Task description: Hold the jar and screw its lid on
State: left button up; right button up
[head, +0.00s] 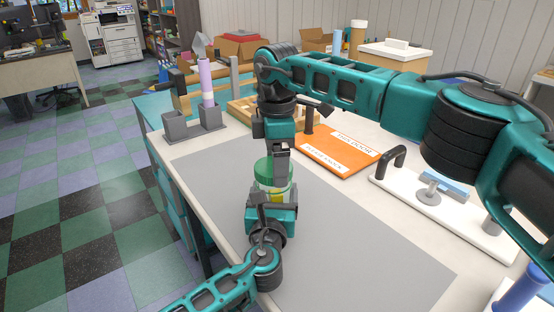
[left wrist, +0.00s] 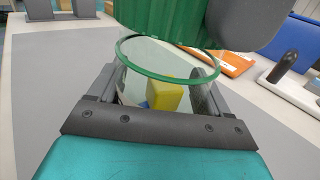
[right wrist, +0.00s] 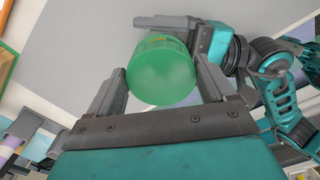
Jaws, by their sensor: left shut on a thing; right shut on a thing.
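The clear glass jar (left wrist: 135,87) has a green rim and holds a yellow block and something blue. My left gripper (head: 271,200) is shut around the jar's body, low over the grey mat; the left wrist view shows a finger on each side. The green ribbed lid (right wrist: 160,72) is between the fingers of my right gripper (right wrist: 163,85), which is shut on it. In the left wrist view the lid (left wrist: 158,20) is above the jar's far rim, and the open mouth shows below it. In the head view the right gripper reaches down to the lid from above.
The grey mat (head: 360,250) is mostly clear. An orange board (head: 337,152) lies behind it, and a white board with a black handle (head: 388,163) is at right. Grey holders (head: 175,125), one with a purple cylinder (head: 206,80), stand at the back left.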

jog(key=shift+f, duration=0.5)
pick_arm(q)
grip_shut()
pick_arm(e)
jog(key=shift+f, duration=0.1)
jog(key=m, duration=0.6)
jog(key=shift+s+m, duration=0.15)
jog(key=shift+m, duration=0.15)
jog(key=o, duration=0.8)
jog(key=shift+o, duration=0.2)
jog(key=shift+r, duration=2.3)
